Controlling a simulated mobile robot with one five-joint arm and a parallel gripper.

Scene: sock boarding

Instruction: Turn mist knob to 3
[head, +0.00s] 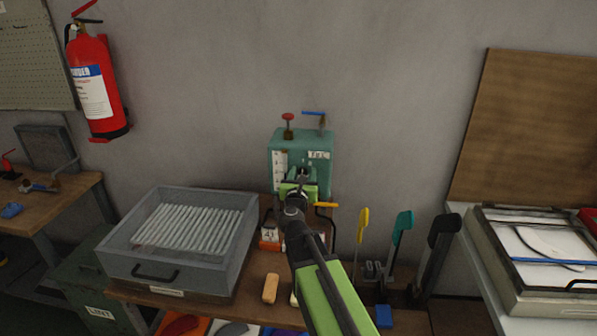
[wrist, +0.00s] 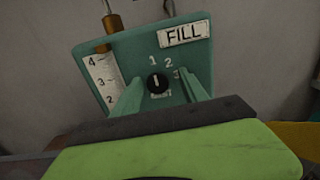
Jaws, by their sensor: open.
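The mist knob (wrist: 158,83) is a small round black dial on the front of a teal box (head: 283,150), with a pale mark on it pointing about upward, near the 1. The numbers 1, 2 and 3 run around its upper right, and a partly hidden label lies below it. The same teal panel (wrist: 195,60) fills the middle of the wrist view. My gripper (wrist: 159,77) is open, one finger either side of the knob in that view; contact cannot be told. In the head view my gripper (head: 300,181) covers the knob.
The box has a FILL label (wrist: 184,34), a level scale (wrist: 104,82), and red (head: 288,116) and blue (head: 314,113) handles on top. A grey tray (head: 170,270) of white rods stands left. Yellow (head: 363,222), teal and black levers stand right. A wall is behind.

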